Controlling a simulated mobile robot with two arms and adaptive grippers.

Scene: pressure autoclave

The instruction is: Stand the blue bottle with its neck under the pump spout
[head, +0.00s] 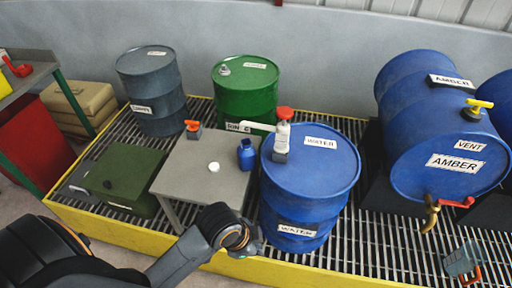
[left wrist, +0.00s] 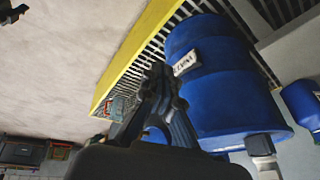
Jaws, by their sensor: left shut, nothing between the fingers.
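The blue bottle (head: 246,156) stands upright on the grey table (head: 184,178), near its right edge, with nothing holding it. The pump (head: 282,140), white with a red top, sits on the blue water drum (head: 315,168). Its pale spout (head: 258,127) points left, and the bottle's neck shows just below the spout's end; I cannot tell if they line up exactly. My left gripper (head: 250,246) is shut and empty, low in front of the table and drum, apart from the bottle. It also shows in the left wrist view (left wrist: 158,88); the bottle (left wrist: 303,103) is at the right edge there.
A white cap (head: 214,167) lies on the table, with an orange-topped item (head: 193,130) at its back. A green can (head: 125,183) stands left, a green drum (head: 246,92) behind. A large amber drum (head: 435,140) lies at the right. A yellow edge (head: 290,272) borders the grating.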

